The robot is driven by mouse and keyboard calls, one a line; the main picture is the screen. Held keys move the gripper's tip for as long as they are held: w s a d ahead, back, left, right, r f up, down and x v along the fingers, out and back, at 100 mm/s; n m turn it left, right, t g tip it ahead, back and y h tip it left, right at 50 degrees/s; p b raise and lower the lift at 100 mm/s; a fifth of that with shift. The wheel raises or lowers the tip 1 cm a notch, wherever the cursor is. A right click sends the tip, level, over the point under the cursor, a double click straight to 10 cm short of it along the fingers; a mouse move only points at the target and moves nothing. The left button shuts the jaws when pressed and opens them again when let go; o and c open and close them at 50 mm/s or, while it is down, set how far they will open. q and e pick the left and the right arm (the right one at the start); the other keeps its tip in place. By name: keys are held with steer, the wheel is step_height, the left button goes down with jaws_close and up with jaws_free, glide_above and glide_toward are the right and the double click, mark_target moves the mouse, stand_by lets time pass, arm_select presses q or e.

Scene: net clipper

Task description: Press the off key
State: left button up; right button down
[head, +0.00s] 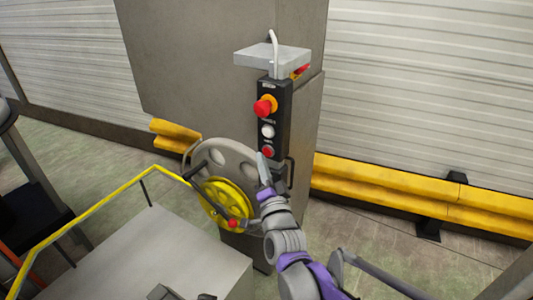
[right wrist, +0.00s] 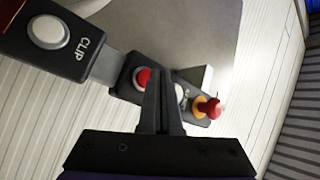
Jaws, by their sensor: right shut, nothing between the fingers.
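A narrow black control box (head: 273,94) stands upright on the grey column. It carries a red mushroom knob on a yellow collar (head: 264,107), a white button (head: 268,131) and a flat red button (head: 267,151) at the bottom. Its labels are too small to read, so I cannot tell which is the off key. My right gripper (head: 262,158) is shut and empty, its tips by the flat red button. In the right wrist view, the fingers (right wrist: 161,74) partly cover that red button (right wrist: 142,77) and the white one (right wrist: 182,92); I cannot tell whether they touch. My left gripper is not in view.
A second black box with a white button marked CLIP (right wrist: 48,32) shows close in the right wrist view. A grey disc with a yellow wheel (head: 226,198) is left of my right arm. A yellow guard rail (head: 385,187) runs along the right wall.

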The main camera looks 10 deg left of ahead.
steer(key=s, duration=0.1)
steer(key=s+a+b, duration=0.1)
steer(key=s, duration=0.2)
steer(key=shift+s+a+b, duration=0.35)
steer(key=shift+d, duration=0.1)
stand_by(0.5)
steer(key=s+d+f+n+g+h, duration=0.2)
steer(key=s+d+f+n+g, duration=0.15)
steer(key=d+f, duration=0.4)
steer(key=s+d+f+n+g+h, duration=0.25)
steer(key=s+d+f, duration=0.2)
steer(key=d, duration=0.55)
steer(key=s+d+f+g+h, duration=0.4)
steer(key=s+d+f+g, duration=0.3)
steer(key=s+d+f, duration=0.6)
steer(key=s+d, duration=0.1)
steer(key=s, duration=0.2)
steer(key=shift+s+d+n, duration=0.15)
steer(key=shift+s+n, duration=0.05)
steer(key=shift+n, duration=0.2)
